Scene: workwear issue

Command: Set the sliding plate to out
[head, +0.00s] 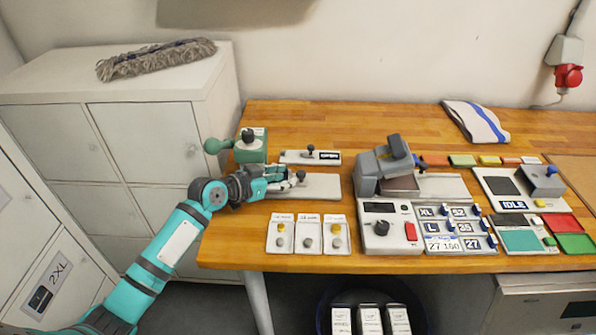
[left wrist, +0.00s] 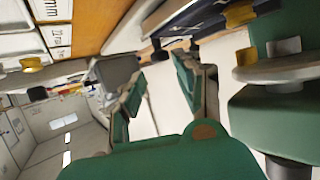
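A long pale plate (head: 322,187) lies on the bench in front of the green machine (head: 250,150), with a small dark knob (head: 301,175) near its left part. I take this for the sliding plate; its in or out setting cannot be read. My left gripper (head: 286,179) is low over the plate's left end, its fingers pointing right toward the knob. In the left wrist view the fingers (left wrist: 160,68) are apart, with the pale plate (left wrist: 165,100) showing between them. A dark knob (left wrist: 158,50) shows just beyond the tips. My right gripper is out of view.
A smaller plate with a black knob and label (head: 311,157) lies just behind. Three small sample trays (head: 308,234) are in front. A grey press (head: 382,168) and a control box (head: 390,228) stand to the right. A cabinet (head: 150,130) is at the left.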

